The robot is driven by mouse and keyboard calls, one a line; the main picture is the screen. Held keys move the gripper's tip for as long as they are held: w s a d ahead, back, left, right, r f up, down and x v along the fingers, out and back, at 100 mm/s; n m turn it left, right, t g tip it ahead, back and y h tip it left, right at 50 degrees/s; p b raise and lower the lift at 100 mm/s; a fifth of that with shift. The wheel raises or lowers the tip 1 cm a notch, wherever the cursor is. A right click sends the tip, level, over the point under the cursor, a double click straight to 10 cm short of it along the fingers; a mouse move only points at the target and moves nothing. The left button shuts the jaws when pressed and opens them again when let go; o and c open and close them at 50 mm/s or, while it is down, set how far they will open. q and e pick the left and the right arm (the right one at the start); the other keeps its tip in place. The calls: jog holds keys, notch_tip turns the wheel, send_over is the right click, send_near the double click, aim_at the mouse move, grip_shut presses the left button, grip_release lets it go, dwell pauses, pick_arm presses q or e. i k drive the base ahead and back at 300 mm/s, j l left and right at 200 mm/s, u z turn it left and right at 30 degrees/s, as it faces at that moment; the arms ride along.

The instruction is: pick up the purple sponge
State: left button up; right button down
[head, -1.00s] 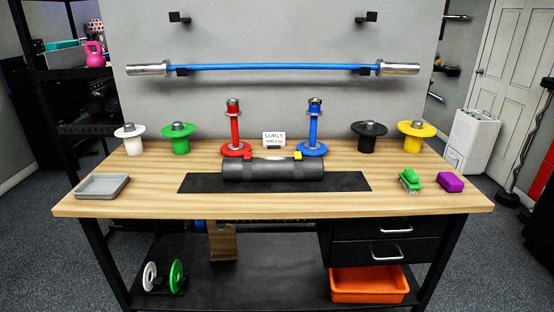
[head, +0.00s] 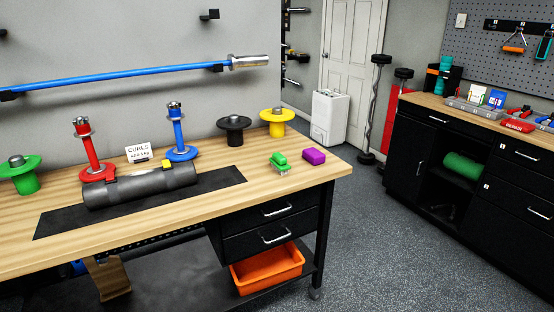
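The purple sponge (head: 314,156) lies on the wooden workbench (head: 215,215) near its right end, close to the right edge. A green brush (head: 279,161) lies just to its left, a small gap apart. Neither of my grippers shows in the head view.
A dark mat (head: 212,189) with a grey roller (head: 140,185) lies left of the brush. Yellow (head: 277,122) and black (head: 234,131) plate holders stand behind the sponge. An orange bin (head: 268,268) sits on the lower shelf. Clear floor lies between the bench and a black cabinet (head: 455,175).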

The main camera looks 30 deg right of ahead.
aim_at(313, 155)
jog(key=z, duration=0.45)
jog(key=i+z, duration=0.1)
jog(key=z, duration=0.8)
jog(key=j+z, duration=0.15)
jog(key=z, duration=0.3)
jog(key=i, duration=0.05)
